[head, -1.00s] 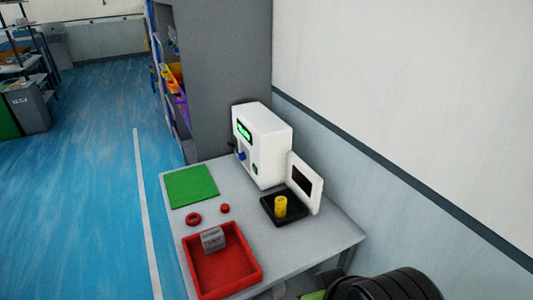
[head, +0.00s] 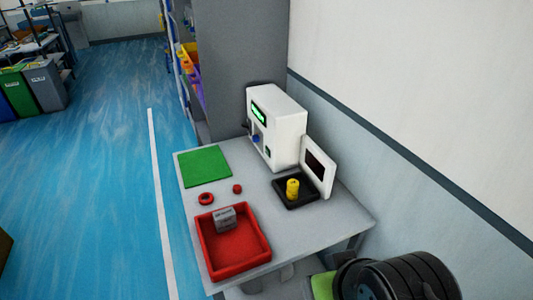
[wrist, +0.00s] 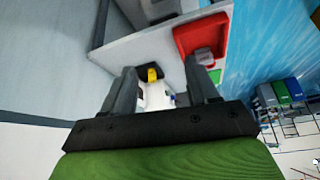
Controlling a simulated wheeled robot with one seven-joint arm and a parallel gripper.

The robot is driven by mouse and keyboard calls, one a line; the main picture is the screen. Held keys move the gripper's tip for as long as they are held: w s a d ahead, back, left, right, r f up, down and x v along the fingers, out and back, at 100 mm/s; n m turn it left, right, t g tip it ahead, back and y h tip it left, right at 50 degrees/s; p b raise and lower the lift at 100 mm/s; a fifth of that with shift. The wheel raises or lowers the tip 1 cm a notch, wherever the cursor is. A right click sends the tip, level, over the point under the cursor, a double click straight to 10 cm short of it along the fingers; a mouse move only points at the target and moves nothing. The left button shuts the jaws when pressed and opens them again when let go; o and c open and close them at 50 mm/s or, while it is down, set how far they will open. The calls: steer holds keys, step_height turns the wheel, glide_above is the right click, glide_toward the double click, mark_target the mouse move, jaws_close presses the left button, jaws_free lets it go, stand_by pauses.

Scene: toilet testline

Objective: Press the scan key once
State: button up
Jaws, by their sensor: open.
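A white machine (head: 277,128) with a lit green display (head: 258,112) stands at the back of the grey table. Its front carries a blue knob (head: 256,139) and a small dark green key (head: 267,152); no label is readable, so I cannot tell which control is the scan key.
On the table (head: 335,213) are a black base (head: 282,198) with a yellow cylinder (head: 292,188), a white panel (head: 322,178), a red tray (head: 205,250) holding a grey box (head: 224,219), a green mat (head: 205,166), a red ring (head: 206,198) and a small red piece (head: 237,188). A wall is right.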

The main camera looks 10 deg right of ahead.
jaws_close()
stand_by(1.4)
